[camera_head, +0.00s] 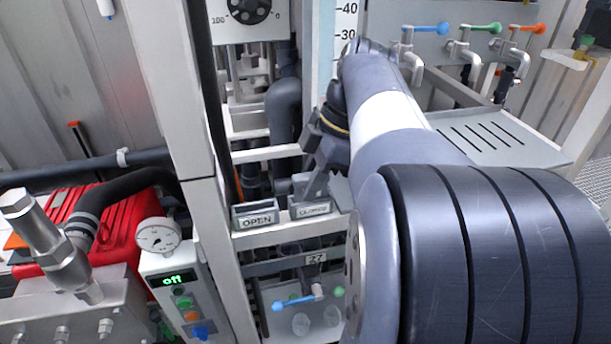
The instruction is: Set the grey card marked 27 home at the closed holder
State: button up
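The closed holder (311,210) is a small grey box with a partly readable label, right of the holder marked OPEN (256,219), on a pale frame rail. My gripper (316,190) points down just above and behind the closed holder. A flat grey piece (340,190) shows right beside its fingers. It may be the card, but I read no number on it and cannot tell whether it is gripped. The finger gap is hidden. A small tag marked 27 (316,258) sits lower down, above a panel with blue and green valve handles.
My own arm covers the right centre. Left stand a white upright post (176,90), a control box reading "off" (178,280), a round gauge (158,236) and a red unit (118,230). Taps (463,50) and a slotted grey tray (490,135) lie at upper right.

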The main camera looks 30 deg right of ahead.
jog(key=o, duration=0.5)
jog(key=shift+c, duration=0.2)
jog(key=v, duration=1)
jog(key=shift+r, duration=0.35)
jog(key=shift+d+f, duration=0.1)
jog(key=x, duration=1)
jog(key=shift+f, duration=0.3)
jog(key=shift+r, duration=0.2)
